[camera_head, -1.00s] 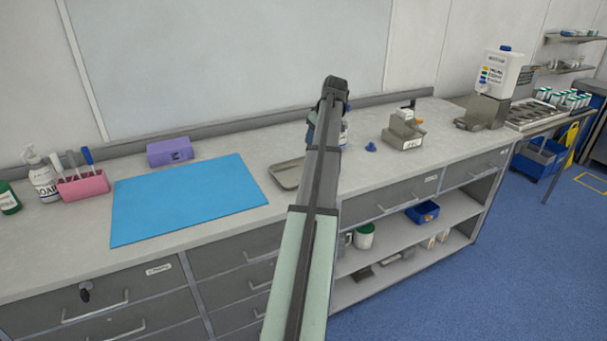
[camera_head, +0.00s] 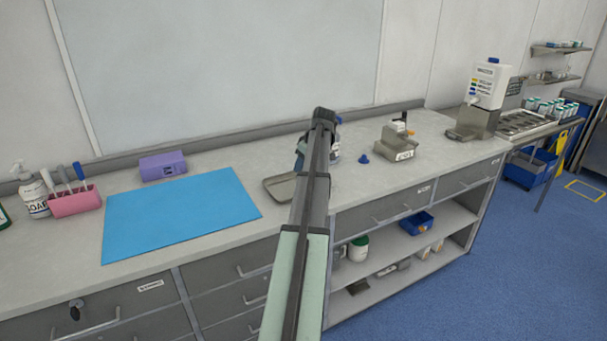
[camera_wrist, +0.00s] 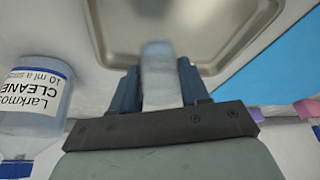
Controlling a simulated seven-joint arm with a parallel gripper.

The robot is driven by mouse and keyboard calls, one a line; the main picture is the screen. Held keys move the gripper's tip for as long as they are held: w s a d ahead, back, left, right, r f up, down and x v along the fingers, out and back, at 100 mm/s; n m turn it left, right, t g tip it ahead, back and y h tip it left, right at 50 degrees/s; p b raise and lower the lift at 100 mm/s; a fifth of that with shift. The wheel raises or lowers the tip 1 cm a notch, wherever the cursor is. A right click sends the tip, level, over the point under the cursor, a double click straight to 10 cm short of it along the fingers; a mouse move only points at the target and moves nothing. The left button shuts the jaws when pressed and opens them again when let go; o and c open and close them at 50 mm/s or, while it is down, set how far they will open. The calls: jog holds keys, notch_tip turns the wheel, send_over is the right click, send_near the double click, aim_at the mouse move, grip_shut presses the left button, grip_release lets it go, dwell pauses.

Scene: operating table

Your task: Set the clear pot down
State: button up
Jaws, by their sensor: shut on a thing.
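The clear pot (camera_wrist: 158,72) is a small translucent vessel between the two blue fingers of my gripper (camera_wrist: 160,84) in the wrist view. My gripper is shut on it. The metal tray (camera_wrist: 205,70) lies beyond the pot in that view; I cannot tell whether the pot touches it. In the head view my arm hides the pot and most of my gripper, and the tray (camera_head: 276,190) shows just left of the arm on the bench.
A labelled cleaner bottle (camera_wrist: 35,100) stands close to the left of my gripper in the wrist view. A blue mat (camera_head: 180,215) lies left of the tray. A blue stopper (camera_head: 364,159) and a grey device (camera_head: 396,142) are to the right, with clear bench between.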

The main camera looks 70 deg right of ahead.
jog(key=shift+f, duration=1.85)
jog(key=shift+f, duration=0.15)
jog(key=o, duration=1.2)
jog(key=v, duration=1.2)
jog(key=shift+r, duration=0.2)
